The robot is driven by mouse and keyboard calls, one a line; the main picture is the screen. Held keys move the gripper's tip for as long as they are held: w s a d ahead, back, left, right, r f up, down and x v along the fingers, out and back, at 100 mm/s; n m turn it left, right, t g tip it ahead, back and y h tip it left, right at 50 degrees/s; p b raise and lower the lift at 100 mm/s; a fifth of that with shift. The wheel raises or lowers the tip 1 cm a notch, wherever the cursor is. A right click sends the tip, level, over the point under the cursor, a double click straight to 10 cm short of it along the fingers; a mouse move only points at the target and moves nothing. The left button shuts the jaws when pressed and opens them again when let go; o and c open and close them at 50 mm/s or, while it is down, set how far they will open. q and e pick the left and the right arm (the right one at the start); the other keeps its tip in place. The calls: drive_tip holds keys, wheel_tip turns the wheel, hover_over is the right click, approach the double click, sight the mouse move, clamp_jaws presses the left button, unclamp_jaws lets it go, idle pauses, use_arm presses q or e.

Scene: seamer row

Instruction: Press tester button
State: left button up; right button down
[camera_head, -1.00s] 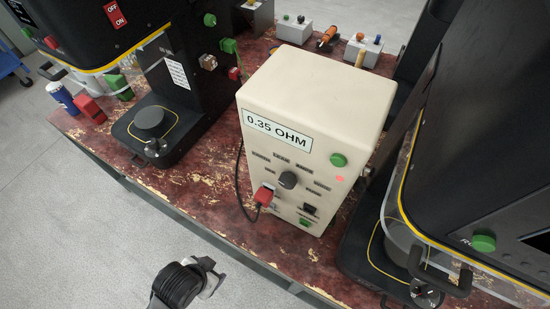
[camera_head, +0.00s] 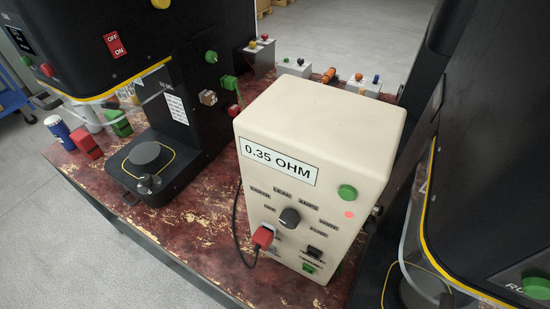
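The tester (camera_head: 318,125) is a cream box standing upright on the worn red bench, in the middle of the head view. Its label (camera_head: 278,162) reads 0.35 OHM. A round green button (camera_head: 347,192) sits at the upper right of its front face, with a small lit red light (camera_head: 349,214) just below. A dark knob (camera_head: 289,217) is in the middle of the face. A red plug (camera_head: 263,236) with a black cable is at the lower left, and a green socket or button (camera_head: 309,268) is at the bottom. Neither gripper is in view.
Black seamer machines stand at left (camera_head: 190,100) and right (camera_head: 490,130), close beside the tester. Small button boxes (camera_head: 295,67) lie behind it. A blue can (camera_head: 59,131) and red and green blocks (camera_head: 87,143) are on the bench (camera_head: 195,235) at left. Space before the tester looks clear.

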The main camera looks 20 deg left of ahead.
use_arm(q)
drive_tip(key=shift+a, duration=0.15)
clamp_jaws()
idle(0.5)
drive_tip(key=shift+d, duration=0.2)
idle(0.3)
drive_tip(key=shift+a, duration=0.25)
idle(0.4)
